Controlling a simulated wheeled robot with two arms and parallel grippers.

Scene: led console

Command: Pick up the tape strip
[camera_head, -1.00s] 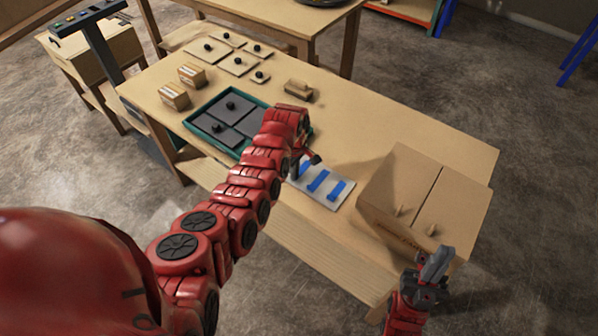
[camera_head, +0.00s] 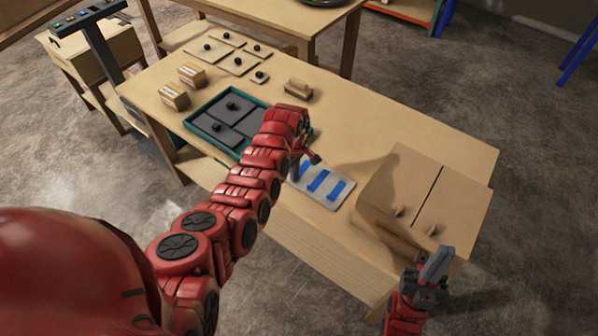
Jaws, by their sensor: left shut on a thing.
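Several blue tape strips lie on a white board on the table. One tape strip (camera_head: 337,190) is at the right of the white board (camera_head: 328,200), and another tape strip (camera_head: 318,180) is in the middle. My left gripper (camera_head: 298,174) is at the board's left end, pointing down, and is shut on a tape strip. My arm and the gripper hide most of that strip, and I cannot tell whether it is clear of the board. My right gripper (camera_head: 434,268) hangs empty by the table's front right corner. Its fingers look close together, but their gap is not clear.
A teal tray (camera_head: 207,138) with dark panels sits left of my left gripper. A cardboard box (camera_head: 415,196) stands at the table's right. The table's back right is clear.

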